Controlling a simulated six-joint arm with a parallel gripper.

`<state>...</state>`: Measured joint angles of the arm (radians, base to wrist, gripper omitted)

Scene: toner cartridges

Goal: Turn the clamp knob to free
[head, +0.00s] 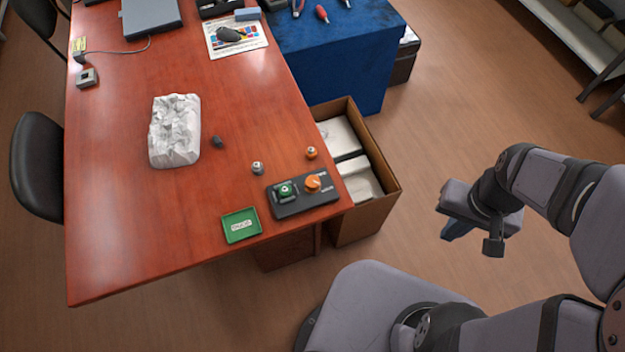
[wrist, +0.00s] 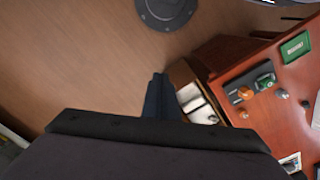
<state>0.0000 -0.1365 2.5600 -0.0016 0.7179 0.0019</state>
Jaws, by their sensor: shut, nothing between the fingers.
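The clamp knob looks to be the orange knob (head: 313,182) on the right part of a dark panel (head: 292,206) near the front right corner of the red-brown table. A green part (head: 287,189) sits on the panel's left half. The orange knob also shows in the wrist view (wrist: 244,93), with the panel (wrist: 252,80) at the right. My gripper (head: 458,229) is over the floor, right of the table and well apart from the panel. In the wrist view its fingers (wrist: 158,85) are together and empty. The knob's label is too small to read.
An open cardboard box (head: 362,225) with pale packages stands against the table's right side, between my gripper and the panel. A green tray (head: 241,238), a small metal knob-like piece (head: 257,168) and a small orange piece (head: 311,153) are near the panel. A white crumpled block (head: 174,135) lies farther left.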

